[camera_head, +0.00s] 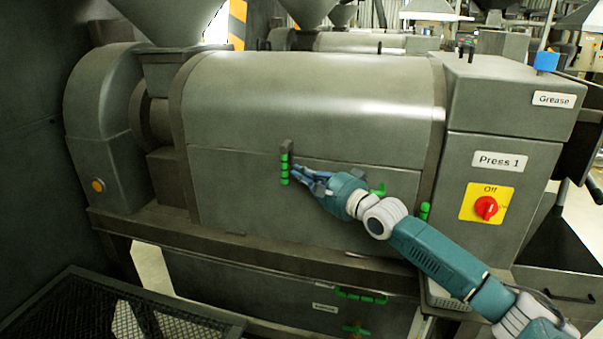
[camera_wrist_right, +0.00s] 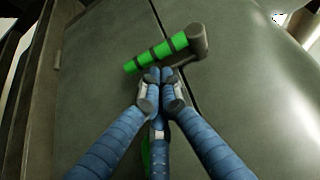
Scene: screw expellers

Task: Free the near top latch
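A latch with a green banded handle (camera_head: 284,168) and a grey pivot sits on the front of the Press 1 housing, at the seam between upper cover and lower panel. The handle hangs straight down in the head view. My right gripper (camera_head: 301,173) is just right of it. In the right wrist view, the green handle (camera_wrist_right: 157,54) lies just beyond the right gripper's (camera_wrist_right: 160,75) tips. My left gripper is not in view.
Another green handle (camera_head: 378,190) shows behind my right gripper, and one (camera_head: 424,211) at the panel's right edge. A red switch (camera_head: 486,207) on a yellow plate is to the right. A green bar (camera_head: 361,295) is below the ledge. A mesh tray (camera_head: 75,310) is at lower left.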

